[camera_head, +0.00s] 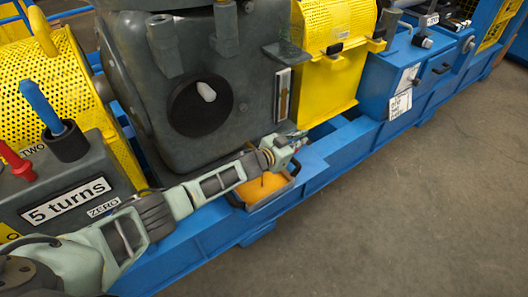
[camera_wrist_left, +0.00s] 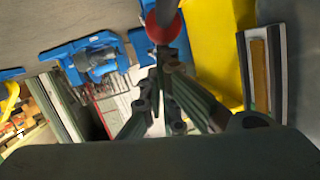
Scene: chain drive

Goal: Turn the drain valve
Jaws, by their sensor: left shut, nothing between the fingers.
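My left gripper (camera_head: 297,139) reaches in from the left, low at the gearbox's right corner. It is shut with nothing between its fingers. In the left wrist view its fingers (camera_wrist_left: 158,82) point at a round red knob (camera_wrist_left: 163,27) on a dark stem, which looks like the drain valve's handle. The knob is just beyond the fingertips; I cannot tell whether they touch. In the head view the valve is mostly hidden by the gripper. My right gripper is not in view.
A tray with orange contents (camera_head: 262,187) sits under my left forearm. A narrow sight gauge (camera_head: 283,95) is on the gearbox, above the gripper. A yellow perforated guard (camera_head: 330,75) stands to the right. The blue base frame (camera_head: 335,152) runs below; open floor (camera_head: 420,210) lies in front.

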